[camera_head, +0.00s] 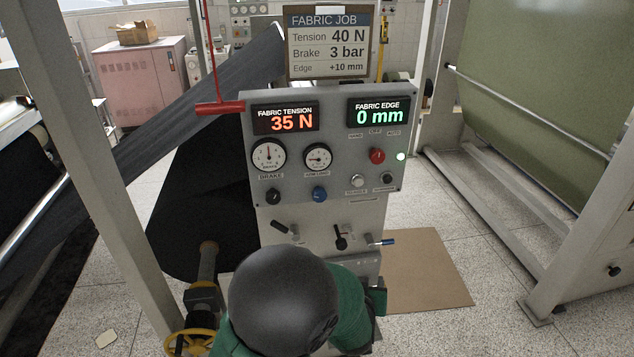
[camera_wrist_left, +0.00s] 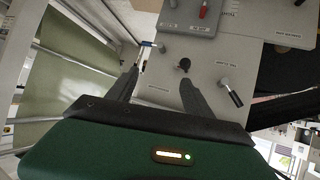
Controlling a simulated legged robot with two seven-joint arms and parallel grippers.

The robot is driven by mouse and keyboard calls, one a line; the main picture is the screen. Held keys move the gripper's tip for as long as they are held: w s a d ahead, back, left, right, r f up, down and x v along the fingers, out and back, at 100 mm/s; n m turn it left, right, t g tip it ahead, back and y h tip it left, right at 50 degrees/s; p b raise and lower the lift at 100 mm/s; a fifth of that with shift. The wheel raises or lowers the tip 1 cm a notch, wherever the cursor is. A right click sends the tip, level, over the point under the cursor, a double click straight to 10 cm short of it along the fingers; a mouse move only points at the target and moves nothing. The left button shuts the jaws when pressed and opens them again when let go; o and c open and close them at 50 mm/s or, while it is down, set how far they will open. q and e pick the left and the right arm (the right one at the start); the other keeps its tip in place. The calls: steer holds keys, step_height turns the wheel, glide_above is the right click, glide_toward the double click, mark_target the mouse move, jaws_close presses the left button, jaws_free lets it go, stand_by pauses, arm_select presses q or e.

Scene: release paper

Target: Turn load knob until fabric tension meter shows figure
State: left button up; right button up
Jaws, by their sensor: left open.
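The fabric tension meter (camera_head: 286,119) on the grey console reads 35 N in orange digits. The job card (camera_head: 329,45) above it lists tension 40 N. A blue knob (camera_head: 319,194) sits below the right dial, whose blurred label seems to end in "LOAD". A black knob (camera_head: 273,196) sits below the left dial, marked BRAKE. My left gripper (camera_wrist_left: 158,80) is open and empty in the wrist view, its fingers before the lower console panel. In the head view my arm hides its fingers. My right gripper is not in view.
The lower panel carries a left lever (camera_head: 285,230), a middle black lever (camera_head: 340,240) and a blue-handled lever (camera_head: 382,242). A red handle (camera_head: 220,107) hangs at the console's left edge. A yellow handwheel (camera_head: 190,343) is lower left. A brown mat (camera_head: 425,270) lies right.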

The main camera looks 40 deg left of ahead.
arm_select(q)
steer(key=w+a+r+n+t+y, duration=0.1)
steer(key=a+r+n+y, duration=0.1)
steer(key=a+r+y, duration=0.25)
steer(key=n+y+p, duration=0.1)
steer(key=n+y, duration=0.1)
steer(key=y, duration=0.2)
glide_toward(320, 198)
steer(key=p+x, duration=0.5)
steer(key=x, duration=0.4)
steer(key=shift+w+a+f, duration=0.1)
steer(key=shift+w+a, duration=0.2)
steer(key=shift+a, duration=0.05)
steer(key=shift+d, duration=0.1)
